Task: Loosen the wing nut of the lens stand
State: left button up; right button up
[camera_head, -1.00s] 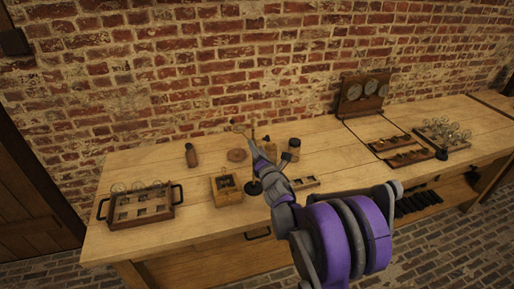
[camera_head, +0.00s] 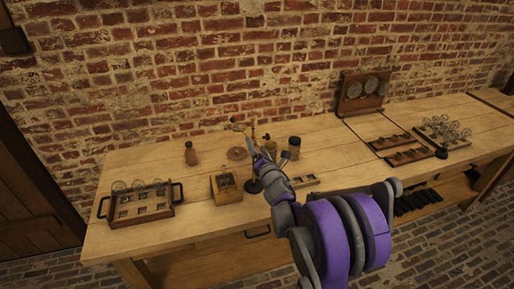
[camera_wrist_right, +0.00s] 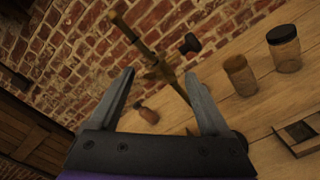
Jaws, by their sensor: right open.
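In the right wrist view the brass post (camera_wrist_right: 164,68) runs tilted, partly behind the right finger. A dark winged knob (camera_wrist_right: 190,44), apparently the wing nut, sticks out beside the post beyond the fingertips. My right gripper (camera_head: 264,151) is open and empty; its fingers (camera_wrist_right: 160,76) are apart, with the post in view between them and no clear contact. My left gripper is out of view.
A handled tray (camera_head: 140,207) stands at left. Wooden racks and glass jars (camera_head: 445,130) stand at right.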

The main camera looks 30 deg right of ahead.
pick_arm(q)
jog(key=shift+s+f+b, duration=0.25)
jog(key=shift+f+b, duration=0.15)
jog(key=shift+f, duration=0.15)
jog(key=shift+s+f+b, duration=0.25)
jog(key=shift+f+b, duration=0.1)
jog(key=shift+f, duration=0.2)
pick_arm(e)
jog(key=v, duration=1)
jog(key=shift+s, duration=0.4)
jog(key=s+a+f+m+g+y, duration=0.1)
jog(key=s+a+f+m+g, duration=0.2)
jog(key=s+a+m, duration=0.3)
jog(key=s+a+f+m+g+y, duration=0.2)
jog(key=s+a+f+m+g, duration=0.2)
jog(key=s+m, duration=0.6)
jog(key=s+a+f+m+g+y, duration=0.1)
jog(key=s+a+f+m+g, duration=0.2)
jog(key=s+a+m, duration=0.5)
jog(key=shift+s+a+f+g, duration=0.2)
jog(key=shift+s+g, duration=0.6)
jog(key=shift+g, duration=0.1)
